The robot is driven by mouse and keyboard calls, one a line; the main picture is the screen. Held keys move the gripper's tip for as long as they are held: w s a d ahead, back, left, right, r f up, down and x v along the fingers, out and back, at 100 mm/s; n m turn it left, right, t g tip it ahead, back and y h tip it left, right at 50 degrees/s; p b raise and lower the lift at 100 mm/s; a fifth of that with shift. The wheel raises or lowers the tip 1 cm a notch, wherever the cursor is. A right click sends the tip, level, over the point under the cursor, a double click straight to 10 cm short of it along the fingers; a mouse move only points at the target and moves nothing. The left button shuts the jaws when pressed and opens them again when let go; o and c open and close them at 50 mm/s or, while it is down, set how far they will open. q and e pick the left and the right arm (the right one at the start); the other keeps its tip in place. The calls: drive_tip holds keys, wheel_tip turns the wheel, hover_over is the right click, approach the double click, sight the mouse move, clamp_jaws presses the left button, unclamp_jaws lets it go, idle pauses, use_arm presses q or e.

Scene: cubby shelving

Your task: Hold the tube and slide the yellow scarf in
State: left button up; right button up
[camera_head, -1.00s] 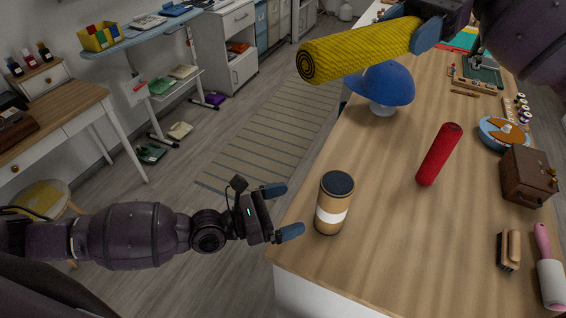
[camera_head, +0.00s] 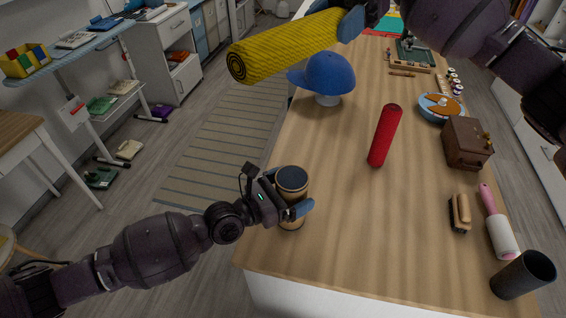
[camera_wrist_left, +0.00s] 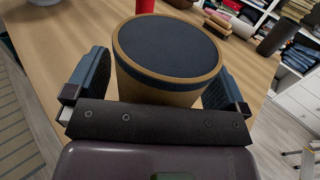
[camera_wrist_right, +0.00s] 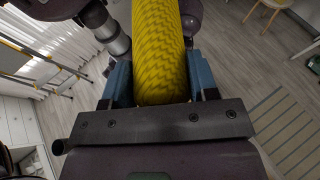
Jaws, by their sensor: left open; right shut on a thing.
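The brown tube (camera_head: 292,182) stands upright near the left edge of the wooden counter. Its dark round top (camera_wrist_left: 168,46) has a tan rim; I cannot tell whether it is a cap or an opening. My left gripper (camera_head: 296,205) is open, with one finger on each side of the tube (camera_wrist_left: 160,90). The yellow scarf (camera_head: 285,50) is rolled into a cylinder and held nearly level in the air, above and beyond the tube. My right gripper (camera_head: 350,22) is shut on one end of it; the scarf (camera_wrist_right: 160,50) lies between both fingers in the right wrist view.
A brown box (camera_head: 467,143), a brush (camera_head: 460,213), a lint roller (camera_head: 498,225) and a dark cup (camera_head: 522,275) line the right side.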

use_arm(q)
drive_tip(key=c, duration=0.9)
use_arm(e)
wheel_tip(320, 180, down, 13)
idle(1.7)
drive_tip(key=o, duration=1.1)
drive_tip(key=shift+c, duration=0.2)
drive_tip(key=v, duration=1.2)
